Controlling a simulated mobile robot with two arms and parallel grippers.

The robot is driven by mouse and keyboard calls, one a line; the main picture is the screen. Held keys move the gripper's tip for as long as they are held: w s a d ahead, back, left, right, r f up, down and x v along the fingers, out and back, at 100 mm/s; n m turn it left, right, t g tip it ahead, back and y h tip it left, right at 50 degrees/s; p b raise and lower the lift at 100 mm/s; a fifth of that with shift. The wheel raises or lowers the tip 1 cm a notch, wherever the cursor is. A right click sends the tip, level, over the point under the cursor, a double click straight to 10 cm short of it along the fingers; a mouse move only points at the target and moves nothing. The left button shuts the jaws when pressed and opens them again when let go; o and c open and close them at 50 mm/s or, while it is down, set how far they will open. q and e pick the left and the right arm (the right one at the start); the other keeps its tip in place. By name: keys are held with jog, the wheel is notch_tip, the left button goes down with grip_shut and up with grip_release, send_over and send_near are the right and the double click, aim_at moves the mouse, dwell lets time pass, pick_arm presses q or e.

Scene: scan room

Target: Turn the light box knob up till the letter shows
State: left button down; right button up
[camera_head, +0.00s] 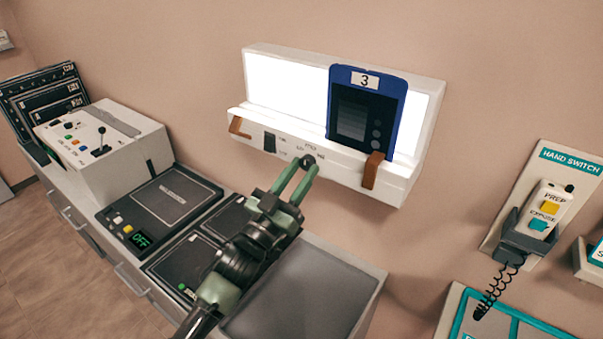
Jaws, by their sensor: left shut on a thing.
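The light box (417,176) is mounted on the wall, its white panel (285,85) brightly lit. A blue-framed dark plate (392,92) labelled "3" stands against the right part of the panel. Its dark window (352,118) shows faint bars and a few round spots; I can make out no letter. The dark knob (308,160) is on the box's lower front edge. My left gripper (306,168), with green fingers, reaches up from below and is shut on the knob. The fingertips hide part of it and the small markings around it. My right gripper is not in view.
A hand switch (545,208) with a coiled cord hangs on the right.

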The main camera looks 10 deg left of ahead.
pick_arm(q)
jog(key=m+g+h, duration=0.1)
jog(key=m+h, duration=0.1)
jog(key=m, duration=0.2)
jog(key=shift+a, duration=0.15)
jog(key=m, duration=0.2)
jog(key=m+g+h, duration=0.1)
jog(key=m, duration=0.1)
jog(key=shift+w+a+g+h, duration=0.1)
jog(key=shift+g+h, duration=0.2)
jog(key=m, duration=0.2)
jog(key=m+g+h, duration=0.1)
jog(key=m, duration=0.1)
jog(key=shift+a+r+g+p, duration=0.15)
jog(key=shift+g+p, duration=0.15)
jog(key=shift+p, duration=0.05)
jog(key=shift+m+g, duration=0.4)
jog(key=shift+m, duration=0.6)
jog(key=shift+m, duration=0.3)
jog(key=c, duration=1.1)
grip_release()
jog(key=shift+o, duration=0.2)
